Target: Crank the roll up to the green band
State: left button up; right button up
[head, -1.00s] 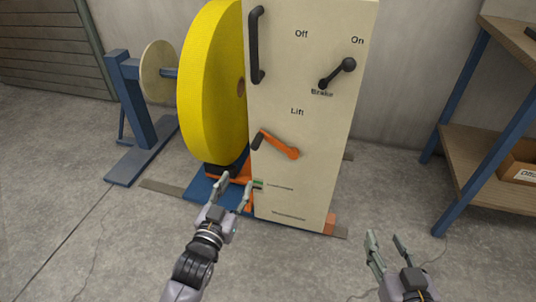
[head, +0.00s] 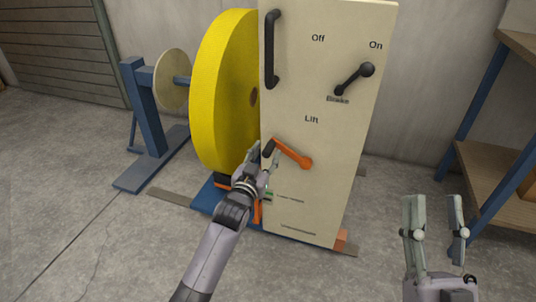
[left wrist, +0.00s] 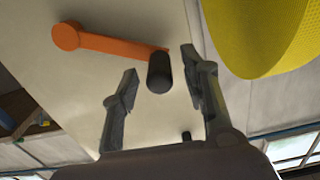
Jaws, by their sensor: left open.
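The yellow roll (head: 222,95) stands upright on the blue base, left of the cream panel (head: 325,210). The orange lift crank (head: 292,153) is on the panel under the word Lift, its black handle (head: 268,148) at its left end. In the left wrist view the black handle (left wrist: 160,73) lies between the fingertips of my left gripper (left wrist: 160,80), which is open around it. In the head view my left gripper (head: 264,163) is at the handle. A small green mark (head: 269,195) shows low on the panel, partly behind that gripper. My right gripper (head: 433,215) is open and empty at lower right.
The black brake lever (head: 354,79) sits at upper right of the panel, near On. A fixed black bar handle (head: 271,50) is at its upper left. A blue stand (head: 148,110) is at left, a wooden shelf (head: 490,175) at right.

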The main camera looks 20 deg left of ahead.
pick_arm(q)
jog(key=shift+w, duration=1.05)
pick_arm(e)
jog(key=shift+s+d+r+t+y, duration=0.15)
jog(key=shift+s+r+t+y, duration=0.35)
jog(key=shift+s+r+t, duration=0.5)
pick_arm(q)
jog(key=shift+c, duration=0.5)
pick_arm(e)
jog(key=shift+s, duration=0.1)
pick_arm(q)
grip_shut()
